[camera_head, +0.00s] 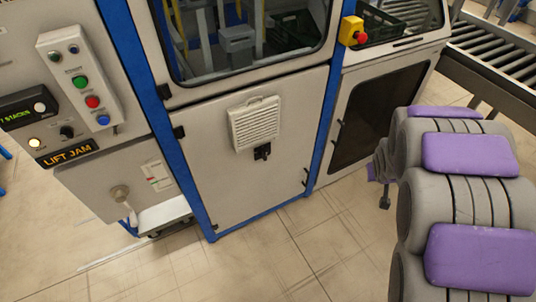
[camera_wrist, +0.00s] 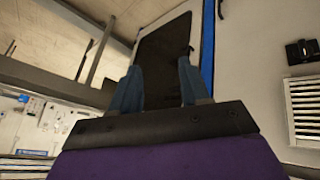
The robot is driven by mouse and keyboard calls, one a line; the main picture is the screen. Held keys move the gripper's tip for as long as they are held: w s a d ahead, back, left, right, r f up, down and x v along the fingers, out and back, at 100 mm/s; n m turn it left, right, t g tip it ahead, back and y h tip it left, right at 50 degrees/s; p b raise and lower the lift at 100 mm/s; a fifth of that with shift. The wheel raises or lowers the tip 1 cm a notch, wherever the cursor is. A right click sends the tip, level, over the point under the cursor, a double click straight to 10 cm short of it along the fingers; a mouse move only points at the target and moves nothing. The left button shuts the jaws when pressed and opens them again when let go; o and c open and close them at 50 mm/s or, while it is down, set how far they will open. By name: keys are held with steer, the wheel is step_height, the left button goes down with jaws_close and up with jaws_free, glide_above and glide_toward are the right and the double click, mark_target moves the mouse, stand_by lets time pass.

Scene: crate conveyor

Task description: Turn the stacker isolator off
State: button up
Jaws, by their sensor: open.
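A grey cabinet panel at the lower left of the head view carries a round fitting with a pale lever (camera_head: 122,200) that hangs downward. A small white label (camera_head: 155,175) with green and red marks is beside it. This looks like the isolator, but I cannot read a name on it. My gripper (camera_wrist: 157,88) is open and empty in the wrist view, its two blue-grey fingers apart. In the head view my arm is at the right and mostly hides the gripper, well to the right of the lever and apart from it.
A button strip (camera_head: 80,80) and LIFT JAM sign (camera_head: 67,151) are above the lever. A vented door (camera_head: 255,122) with a black latch (camera_head: 262,152) is between lever and arm. A yellow box with a red emergency button (camera_head: 352,31) is upper right. The tiled floor (camera_head: 260,250) is clear.

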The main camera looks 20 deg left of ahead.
steer(key=w+a+f+n+t+y, duration=0.1)
steer(key=w+a+f+n+y, duration=0.1)
steer(key=w+a+f, duration=0.3)
steer(key=n+t+y+p, duration=0.1)
steer(key=n+y+p, duration=0.25)
steer(key=y, duration=0.55)
glide_toward(266, 154)
steer(key=b+x, duration=0.3)
steer(key=x, duration=0.5)
steer(key=shift+w+a+b, duration=0.2)
steer(key=shift+a+b, duration=0.05)
steer(key=shift+b, duration=0.1)
steer(key=shift+d+n, duration=0.1)
steer(key=shift+n, duration=0.15)
steer(key=shift+c, duration=0.2)
jaws_close()
